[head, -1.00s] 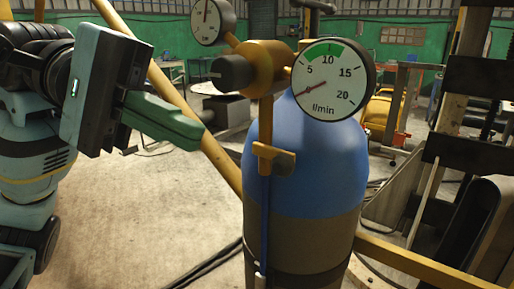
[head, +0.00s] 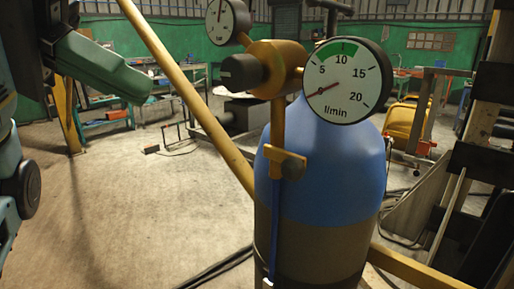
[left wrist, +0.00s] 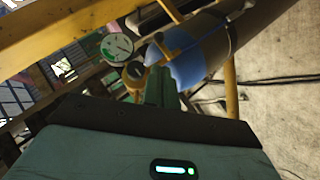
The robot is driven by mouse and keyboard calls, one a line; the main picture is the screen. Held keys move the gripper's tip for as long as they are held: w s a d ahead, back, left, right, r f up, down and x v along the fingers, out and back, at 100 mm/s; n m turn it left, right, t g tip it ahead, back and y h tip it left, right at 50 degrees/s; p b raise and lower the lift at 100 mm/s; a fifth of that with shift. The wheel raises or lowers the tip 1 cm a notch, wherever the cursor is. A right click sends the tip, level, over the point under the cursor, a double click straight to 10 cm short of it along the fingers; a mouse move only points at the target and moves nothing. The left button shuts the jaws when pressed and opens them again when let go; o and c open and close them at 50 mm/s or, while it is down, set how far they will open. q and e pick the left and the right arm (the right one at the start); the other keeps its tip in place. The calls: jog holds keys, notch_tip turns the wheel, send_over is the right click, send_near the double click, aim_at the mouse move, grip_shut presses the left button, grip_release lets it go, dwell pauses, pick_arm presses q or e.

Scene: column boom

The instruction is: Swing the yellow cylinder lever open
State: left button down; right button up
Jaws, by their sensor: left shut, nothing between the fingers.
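A blue-topped gas cylinder (head: 325,180) stands upright in the middle of the head view. It also shows in the left wrist view (left wrist: 197,50). A yellow-brass regulator (head: 280,68) with a dark knob (head: 240,72) sits above it. A yellow stem (head: 277,125) runs down from it to a small yellow fitting (head: 288,165); I cannot tell for sure whether this is the lever. My left gripper (head: 140,88) is shut and empty, left of the regulator and apart from it in the picture. Its closed fingers (left wrist: 160,85) show in the left wrist view. My right gripper is not in view.
A round flow gauge (head: 343,85) and a smaller gauge (head: 225,20) flank the regulator. A yellow diagonal bar (head: 190,100) passes behind on the left. Dark machinery (head: 475,170) stands at the right. The floor (head: 130,220) left of the cylinder is mostly clear.

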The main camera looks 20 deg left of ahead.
aim_at(282, 164)
pick_arm(q)
jog(key=x, duration=1.4)
jog(key=shift+p, duration=0.3)
jog(key=shift+w, duration=0.1)
